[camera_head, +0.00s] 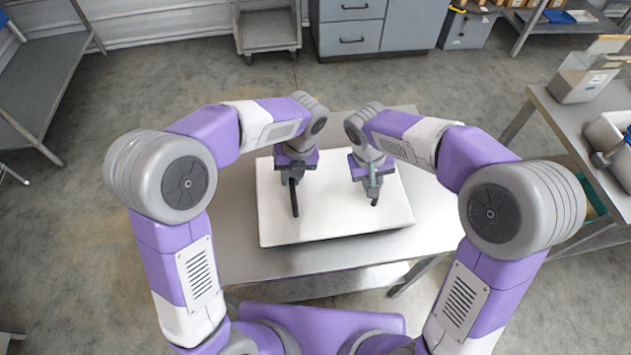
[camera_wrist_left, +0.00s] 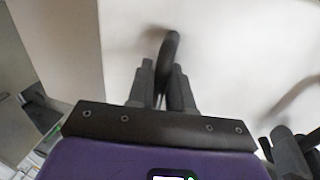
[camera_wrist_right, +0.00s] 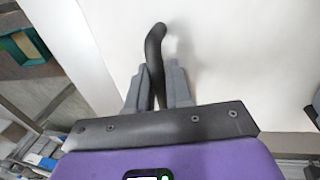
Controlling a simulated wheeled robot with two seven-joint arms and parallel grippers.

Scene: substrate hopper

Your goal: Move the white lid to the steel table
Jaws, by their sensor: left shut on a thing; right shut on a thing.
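The white lid (camera_head: 333,218) is a broad flat panel at the middle of the head view, over the steel table (camera_head: 230,225). It has two dark handles on top. My left gripper (camera_head: 294,187) is shut on the left handle (camera_wrist_left: 172,60). My right gripper (camera_head: 372,188) is shut on the other handle (camera_wrist_right: 155,45). The lid looks about level. A dark edge shows under its front side; I cannot tell whether it rests on the table or hangs just above it.
A side table at the right (camera_head: 555,115) carries a grey bin (camera_head: 580,82) and another container. A grey cabinet (camera_head: 352,35) and a cart (camera_head: 267,28) stand at the back. A metal shelf (camera_head: 35,75) is at the left. Bare tabletop shows left and in front of the lid.

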